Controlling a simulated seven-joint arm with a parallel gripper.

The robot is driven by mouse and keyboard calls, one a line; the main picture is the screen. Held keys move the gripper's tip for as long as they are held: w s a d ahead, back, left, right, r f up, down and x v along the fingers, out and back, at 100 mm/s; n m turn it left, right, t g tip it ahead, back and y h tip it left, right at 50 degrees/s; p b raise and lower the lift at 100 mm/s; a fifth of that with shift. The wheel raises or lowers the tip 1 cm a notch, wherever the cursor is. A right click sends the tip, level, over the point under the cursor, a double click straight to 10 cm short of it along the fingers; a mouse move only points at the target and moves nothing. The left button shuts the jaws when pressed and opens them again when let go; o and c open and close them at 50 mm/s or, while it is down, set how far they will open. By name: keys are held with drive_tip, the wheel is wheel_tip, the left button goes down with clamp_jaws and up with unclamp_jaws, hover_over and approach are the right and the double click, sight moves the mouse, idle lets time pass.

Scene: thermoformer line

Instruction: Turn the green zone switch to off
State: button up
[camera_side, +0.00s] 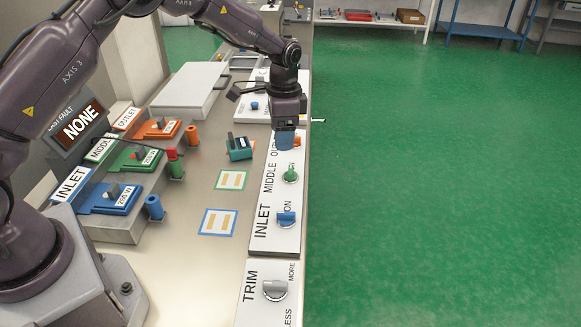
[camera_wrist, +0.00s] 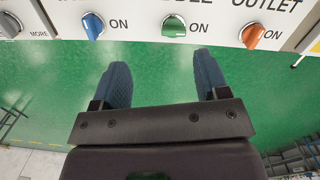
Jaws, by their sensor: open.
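The green zone switch (camera_side: 290,175) is a round knob on the white panel strip at the bench's right edge, by the word MIDDLE. In the wrist view the green knob (camera_wrist: 174,26) is at the top centre, with ON printed to its right. Its exact pointing angle is hard to read. My gripper (camera_side: 285,141) is open, with blue fingertips, above the strip on the OUTLET side of the green knob. In the wrist view the gripper (camera_wrist: 160,76) has its fingers spread with nothing between them, below the knob in the picture and apart from it.
The blue INLET knob (camera_side: 286,218) and orange OUTLET knob (camera_wrist: 251,35) flank the green one. A grey TRIM knob (camera_side: 275,289) is nearer the camera. Open green floor (camera_side: 440,180) is to the right.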

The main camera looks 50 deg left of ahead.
sight(290, 169)
drive_tip(key=f, duration=0.3)
drive_tip(key=w+f+m, duration=0.1)
drive_tip(key=f, duration=0.3)
drive_tip(key=w+f+m, duration=0.1)
drive_tip(key=f, duration=0.3)
drive_tip(key=shift+w+f+t, duration=0.15)
drive_tip(key=shift+w+t, duration=0.1)
drive_tip(key=shift+t, duration=0.05)
drive_tip(key=c, duration=0.9)
